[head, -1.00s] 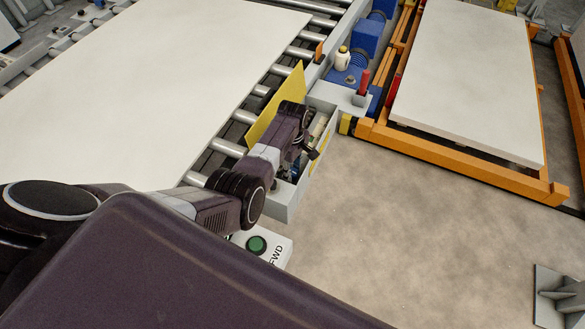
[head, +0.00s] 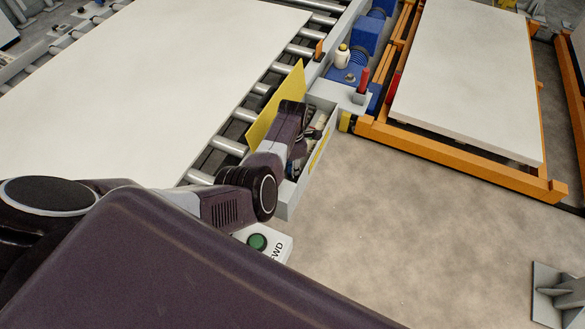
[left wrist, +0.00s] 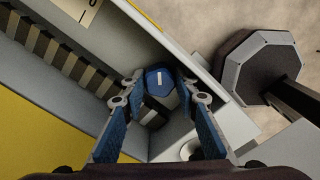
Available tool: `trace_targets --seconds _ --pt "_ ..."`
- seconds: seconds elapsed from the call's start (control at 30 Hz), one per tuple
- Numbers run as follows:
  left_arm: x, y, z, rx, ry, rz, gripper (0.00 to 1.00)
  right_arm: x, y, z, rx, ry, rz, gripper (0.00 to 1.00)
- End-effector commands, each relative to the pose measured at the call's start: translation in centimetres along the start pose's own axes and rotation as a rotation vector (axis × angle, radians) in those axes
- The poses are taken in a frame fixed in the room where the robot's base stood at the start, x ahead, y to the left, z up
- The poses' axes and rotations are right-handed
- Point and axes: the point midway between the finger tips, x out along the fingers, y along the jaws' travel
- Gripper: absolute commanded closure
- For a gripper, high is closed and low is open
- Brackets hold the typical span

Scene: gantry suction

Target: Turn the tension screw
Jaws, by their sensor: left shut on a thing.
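The tension screw (left wrist: 161,79) shows in the left wrist view as a blue, many-sided head with a white mark, inside a grey open housing (left wrist: 215,108). My left gripper (left wrist: 160,88) is shut on it, with a blue-padded finger on each side of the head. In the head view my left gripper (head: 297,155) reaches down into the grey housing (head: 291,200) beside the conveyor, and the arm hides the screw there. My right gripper is in neither view.
An upright yellow panel (head: 275,110) stands close beside the left wrist. A control box with a green button (head: 257,242) marked FWD sits below the forearm. A chain (left wrist: 60,55) runs in the housing. Open floor (head: 420,240) lies to the right.

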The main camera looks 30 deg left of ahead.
Motion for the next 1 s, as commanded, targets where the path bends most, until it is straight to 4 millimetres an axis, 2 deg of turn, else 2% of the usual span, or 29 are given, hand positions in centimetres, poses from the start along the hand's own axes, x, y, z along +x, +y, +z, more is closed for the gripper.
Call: trace_targets --seconds 0.4,1.0 --pt "-0.13 0.15 0.1 -0.27 -0.003 0.003 0.96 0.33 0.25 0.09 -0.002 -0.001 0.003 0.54" --pt "-0.17 0.2 0.04 -0.346 -0.002 0.004 0.96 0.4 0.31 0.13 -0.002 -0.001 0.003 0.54"
